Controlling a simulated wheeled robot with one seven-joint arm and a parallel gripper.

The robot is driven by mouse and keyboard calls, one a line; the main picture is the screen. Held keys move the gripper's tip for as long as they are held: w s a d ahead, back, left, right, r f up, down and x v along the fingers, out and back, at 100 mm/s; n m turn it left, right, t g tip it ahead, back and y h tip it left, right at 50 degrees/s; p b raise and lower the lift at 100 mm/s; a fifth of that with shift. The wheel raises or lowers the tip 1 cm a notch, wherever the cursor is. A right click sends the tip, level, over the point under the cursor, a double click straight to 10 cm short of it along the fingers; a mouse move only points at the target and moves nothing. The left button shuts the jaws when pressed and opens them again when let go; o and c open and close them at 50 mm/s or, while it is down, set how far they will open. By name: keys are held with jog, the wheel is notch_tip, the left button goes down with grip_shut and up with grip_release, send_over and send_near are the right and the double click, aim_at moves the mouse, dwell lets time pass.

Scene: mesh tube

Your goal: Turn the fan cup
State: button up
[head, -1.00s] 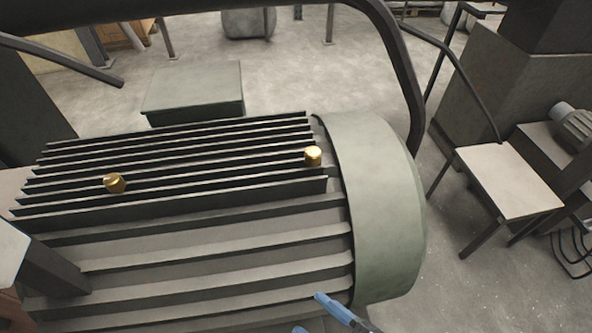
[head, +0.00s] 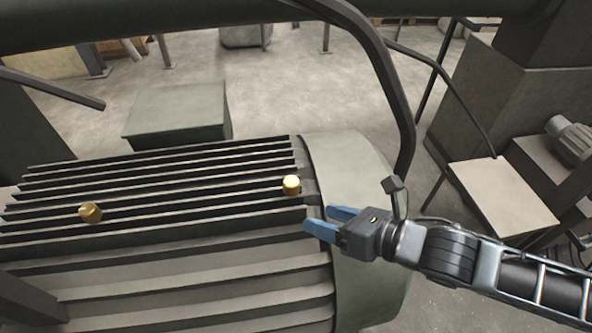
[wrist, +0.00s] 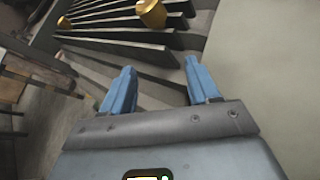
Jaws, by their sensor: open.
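Two small brass cups stand on the finned grey-green motor housing (head: 200,285). The right brass cup (head: 291,185) sits near the rounded end cover (head: 350,170), and the left brass cup (head: 90,213) sits farther left on the fins. In the wrist view the nearer brass cup (wrist: 151,12) is at the top, beyond the fingertips, and the other brass cup (wrist: 64,23) is at the upper left. My gripper (head: 324,220) is open and empty, with blue fingers pointing left. It is just right of and nearer than the right cup, apart from it. Which cup is the fan cup, I cannot tell.
A dark curved bar (head: 385,80) arches over the motor's right end, close behind my gripper. A green box (head: 180,115) stands on the floor behind. A small table (head: 505,193) is at the right. The space above the fins is free.

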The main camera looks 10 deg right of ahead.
aim_at(290, 181)
jog(key=w+r+n, duration=0.1)
jog(key=w+a+r+n, duration=0.1)
jog(key=n, duration=0.1)
jog(key=w+r+n, duration=0.1)
jog(key=w+r, duration=0.1)
jog(key=shift+w+a+r, duration=0.1)
jog(key=shift+a, duration=0.2)
jog(key=shift+w+a+r+n, duration=0.15)
jog(key=shift+w+n, duration=0.1)
jog(key=shift+n, duration=0.15)
jog(key=p+x, duration=0.1)
jog(key=x, duration=0.6)
jog(key=shift+w+a, duration=0.1)
jog(key=shift+w, duration=0.05)
jog(key=c, duration=1)
jog(key=shift+o, duration=0.2)
jog(key=shift+r+m+t+p, duration=0.1)
jog(key=shift+m+t+p, duration=0.3)
jog(key=shift+p, duration=0.1)
